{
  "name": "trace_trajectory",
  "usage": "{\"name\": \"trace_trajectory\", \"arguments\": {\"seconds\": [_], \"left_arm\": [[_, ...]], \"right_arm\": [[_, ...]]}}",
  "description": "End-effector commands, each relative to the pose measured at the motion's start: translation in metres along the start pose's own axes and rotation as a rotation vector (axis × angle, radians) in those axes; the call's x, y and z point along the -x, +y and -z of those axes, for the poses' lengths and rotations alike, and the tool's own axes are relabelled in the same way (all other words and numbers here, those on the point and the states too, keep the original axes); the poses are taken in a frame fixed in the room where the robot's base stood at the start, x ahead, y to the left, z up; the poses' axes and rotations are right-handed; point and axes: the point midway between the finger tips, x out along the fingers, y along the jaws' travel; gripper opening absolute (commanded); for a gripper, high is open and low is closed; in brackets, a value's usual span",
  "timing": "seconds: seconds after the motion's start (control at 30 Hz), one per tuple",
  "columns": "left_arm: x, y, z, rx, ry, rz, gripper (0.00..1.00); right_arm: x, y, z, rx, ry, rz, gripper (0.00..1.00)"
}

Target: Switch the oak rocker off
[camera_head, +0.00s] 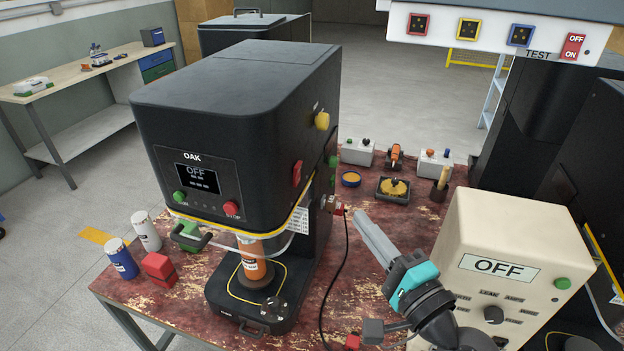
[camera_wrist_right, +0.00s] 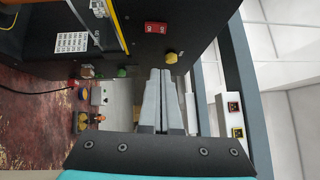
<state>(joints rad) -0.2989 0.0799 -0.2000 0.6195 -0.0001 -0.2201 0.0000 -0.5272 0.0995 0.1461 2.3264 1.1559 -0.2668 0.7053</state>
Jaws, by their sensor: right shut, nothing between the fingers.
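The black OAK seamer (camera_head: 235,110) stands on the worn red table, and its front display (camera_head: 197,178) reads OFF. Its red rocker (camera_head: 297,173) is on the right side face, seen edge-on; it also shows in the right wrist view (camera_wrist_right: 155,28), too small to tell its position. A yellow knob (camera_head: 321,121) is on the same face. My right gripper (camera_head: 362,218) is shut and empty, to the right of and below the rocker, apart from the machine. In the right wrist view its fingertips (camera_wrist_right: 160,74) point toward the side face. My left gripper is not in view.
A beige box (camera_head: 510,230) marked OFF stands close to the right of my arm. A red plug (camera_head: 335,206) with a black cable sticks out from the seamer's side. Small boxes and a yellow-filled tray (camera_head: 393,190) are behind. Cans (camera_head: 121,258) stand at left.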

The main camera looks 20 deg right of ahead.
Motion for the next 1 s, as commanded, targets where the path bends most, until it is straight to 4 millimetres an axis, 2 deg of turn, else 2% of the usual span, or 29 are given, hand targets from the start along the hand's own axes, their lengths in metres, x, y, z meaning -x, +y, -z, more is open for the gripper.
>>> {"name": "trace_trajectory", "arguments": {"seconds": [0.17,0.33,0.93,1.0], "left_arm": [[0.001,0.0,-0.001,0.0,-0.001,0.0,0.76],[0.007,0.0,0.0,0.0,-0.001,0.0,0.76],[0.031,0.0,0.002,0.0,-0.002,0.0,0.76],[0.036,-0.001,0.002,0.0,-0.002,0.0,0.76]], "right_arm": [[-0.002,0.0,0.0,0.001,-0.001,0.0,0.0],[-0.015,-0.002,-0.001,0.001,-0.001,0.001,0.0],[-0.104,-0.001,-0.002,0.001,-0.003,0.0,0.0],[-0.112,-0.002,-0.013,-0.002,-0.003,-0.001,0.0]]}}
